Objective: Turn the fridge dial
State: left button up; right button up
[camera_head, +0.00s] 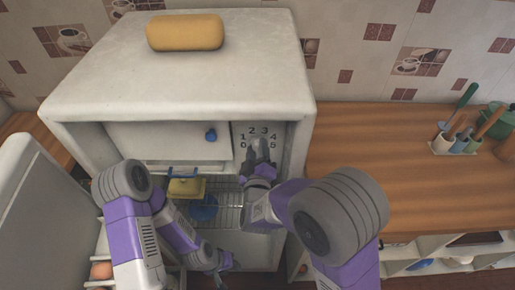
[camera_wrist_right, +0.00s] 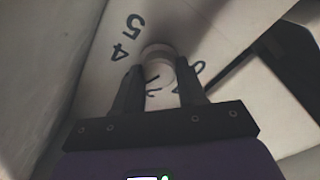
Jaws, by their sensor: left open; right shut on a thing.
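The fridge (camera_head: 180,65) stands open, its door (camera_head: 35,215) swung out to the left. Inside at upper right is the dial panel with numerals (camera_head: 258,130). My right gripper (camera_head: 259,150) reaches in at the panel and covers the dial in the head view. In the right wrist view the pale round dial (camera_wrist_right: 158,52) sits between the two fingers of my right gripper (camera_wrist_right: 159,75), which is shut on it. Numerals 4 and 5 show beside it; others are partly hidden. My left gripper (camera_head: 217,264) is open and empty, low in front of the fridge.
A yellow rounded object (camera_head: 185,32) lies on the fridge top. A freezer flap with a blue knob (camera_head: 210,135) is left of the panel. A yellow item (camera_head: 187,188) is on the wire shelf. The wooden counter (camera_head: 400,150) at right is mostly clear, with a utensil holder (camera_head: 455,142).

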dwell(0.3)
jog(key=o, duration=1)
jog(key=shift+o, duration=0.2)
jog(key=s, duration=0.7)
jog(key=shift+s, duration=0.35)
